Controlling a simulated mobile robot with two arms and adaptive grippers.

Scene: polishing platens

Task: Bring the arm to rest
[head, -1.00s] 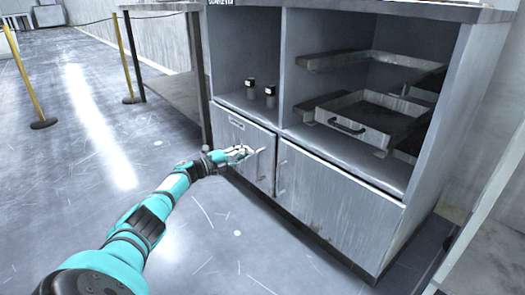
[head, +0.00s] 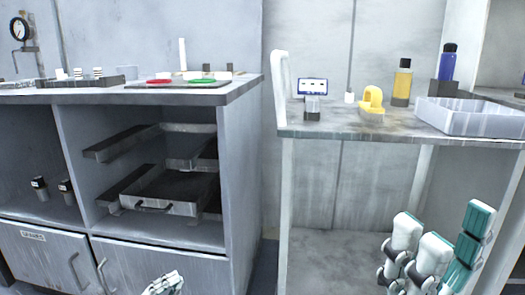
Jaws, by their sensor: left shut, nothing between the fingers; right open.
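My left gripper (head: 163,284) shows only as a small white and dark tip at the bottom edge, in front of the grey cabinet (head: 245,175). It is shut and empty. The rest of the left arm is outside the view. My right gripper (head: 441,232), white and teal with dark joints, points upward at the lower right, in front of the space under the side table (head: 345,130). It is open with nothing in it. Both cabinet doors (head: 150,268) look shut.
The cabinet's open shelf holds a tray with a handle (head: 170,190) and two small dark bottles (head: 66,192). The side table bears a yellow object (head: 371,100), a yellow bottle (head: 402,82), a blue bottle (head: 447,65) and a clear bin (head: 470,118).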

